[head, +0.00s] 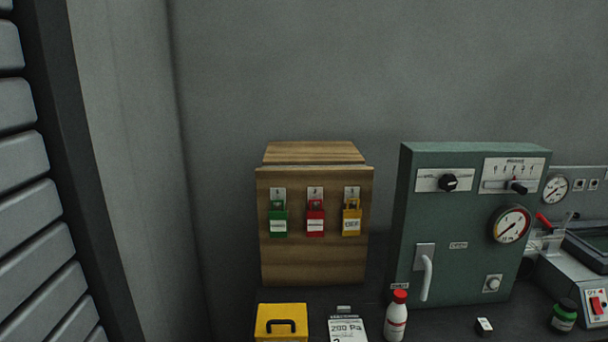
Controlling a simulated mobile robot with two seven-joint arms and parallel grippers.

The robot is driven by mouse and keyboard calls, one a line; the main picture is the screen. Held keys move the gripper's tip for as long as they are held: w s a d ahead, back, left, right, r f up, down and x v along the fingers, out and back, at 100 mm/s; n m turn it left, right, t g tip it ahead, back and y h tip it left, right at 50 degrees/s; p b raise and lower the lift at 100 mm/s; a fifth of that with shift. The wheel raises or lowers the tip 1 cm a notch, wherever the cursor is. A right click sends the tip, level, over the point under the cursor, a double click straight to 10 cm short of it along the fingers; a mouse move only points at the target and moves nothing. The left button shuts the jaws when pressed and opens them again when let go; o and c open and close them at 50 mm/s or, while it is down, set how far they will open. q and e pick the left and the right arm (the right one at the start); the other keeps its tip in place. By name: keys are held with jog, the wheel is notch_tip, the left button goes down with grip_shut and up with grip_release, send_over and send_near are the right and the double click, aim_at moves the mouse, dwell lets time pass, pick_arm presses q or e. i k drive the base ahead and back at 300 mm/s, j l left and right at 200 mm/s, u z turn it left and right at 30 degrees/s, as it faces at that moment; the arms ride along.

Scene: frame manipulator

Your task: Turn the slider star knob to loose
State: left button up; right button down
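No part clearly readable as the slider star knob shows in the head view. The green cabinet (404,230) at right carries a round black knob (448,182) on a white label plate, and a slider panel (514,168) with a small dark lever (518,188). I cannot tell whether either is the star knob; their lettering is too small to read. Neither of my grippers is in view.
A wooden box (315,263) with green, red and yellow padlocks stands left of the cabinet. A yellow case (281,323), a white bottle with red cap (396,318), and a green jar (564,316) stand in front. Equipment with a red switch (596,305) is at far right.

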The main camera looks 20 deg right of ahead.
aim_at(450, 182)
jog(key=z, duration=1.3)
